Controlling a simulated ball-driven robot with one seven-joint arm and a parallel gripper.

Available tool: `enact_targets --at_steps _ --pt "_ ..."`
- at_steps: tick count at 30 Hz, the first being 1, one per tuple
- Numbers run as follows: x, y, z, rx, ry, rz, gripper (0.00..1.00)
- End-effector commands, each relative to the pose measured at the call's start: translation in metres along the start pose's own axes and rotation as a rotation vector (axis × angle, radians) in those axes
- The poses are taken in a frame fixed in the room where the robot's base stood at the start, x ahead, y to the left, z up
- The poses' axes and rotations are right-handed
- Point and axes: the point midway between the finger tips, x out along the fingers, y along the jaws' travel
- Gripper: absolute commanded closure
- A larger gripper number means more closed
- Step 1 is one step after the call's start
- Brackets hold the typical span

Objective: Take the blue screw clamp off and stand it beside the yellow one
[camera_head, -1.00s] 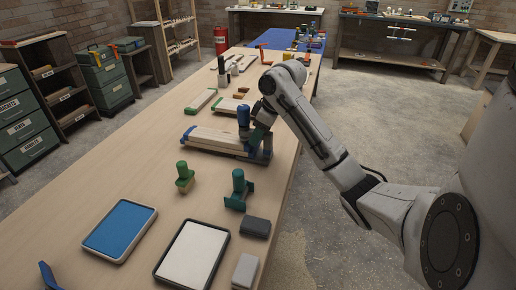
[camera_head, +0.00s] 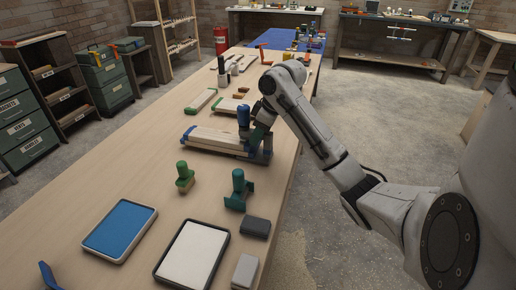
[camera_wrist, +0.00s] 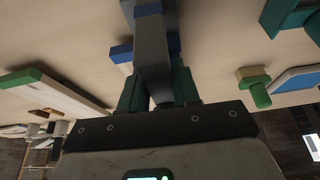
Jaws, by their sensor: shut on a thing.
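The blue screw clamp (camera_head: 243,115) stands at the right end of a stack of pale boards (camera_head: 212,140) with blue ends on the bench. My gripper (camera_head: 258,140) is at its right side and shut on it. In the wrist view the fingers (camera_wrist: 158,88) close around a grey bar with blue parts of the clamp (camera_wrist: 150,10). I cannot tell whether the clamp still touches the boards. I cannot make out a yellow clamp.
A blue tray (camera_head: 120,230), a white tray (camera_head: 192,254), a dark block (camera_head: 255,227) and a grey block (camera_head: 245,270) lie at the near end of the bench. Green-ended boards (camera_head: 201,101) lie beyond the stack. Bare bench top shows left of the clamps.

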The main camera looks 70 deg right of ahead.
Motion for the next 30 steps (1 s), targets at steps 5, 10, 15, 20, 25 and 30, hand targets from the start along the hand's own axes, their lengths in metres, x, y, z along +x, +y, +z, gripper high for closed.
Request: enact_targets --at_steps 5,10,15,20,25,30 --pt "-0.001 0.0 0.0 0.0 0.001 0.001 1.0" --pt "-0.001 0.0 0.0 0.0 0.001 0.001 1.0" --pt "-0.002 0.001 -0.001 -0.001 0.003 0.004 1.0" --pt "-0.003 0.001 -0.002 -0.001 0.003 0.004 1.0" --pt "-0.006 0.0 -0.003 -0.001 0.003 0.002 1.0" --pt "-0.016 0.001 0.025 0.005 0.004 0.003 1.0"
